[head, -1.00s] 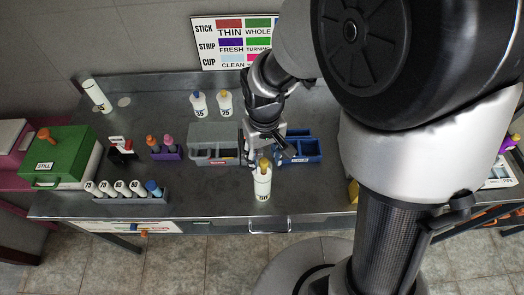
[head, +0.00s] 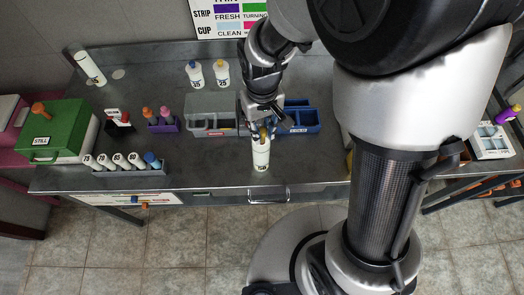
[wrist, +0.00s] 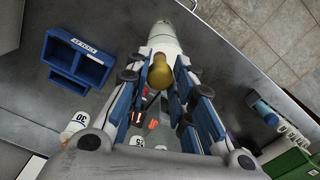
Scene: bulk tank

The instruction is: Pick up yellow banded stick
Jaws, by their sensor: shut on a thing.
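The yellow banded stick shows as a gold-yellow rounded top (wrist: 160,72) in the wrist view, between my finger pads. In the head view its yellow top (head: 263,133) shows just under my gripper (head: 262,128). It sits at the mouth of a white upright container (head: 261,157) near the bench's front edge, which also shows beyond the fingers in the wrist view (wrist: 163,38). My gripper (wrist: 160,75) is shut on the stick's top. The stick's lower part is hidden, and I cannot see its band.
A grey bin (head: 210,125) and a blue divided tray (head: 303,122) stand close behind the gripper. A rack of white tubes (head: 130,172), a green box (head: 55,135) and two white bottles (head: 195,75) are on the bench. The front strip beside the container is clear.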

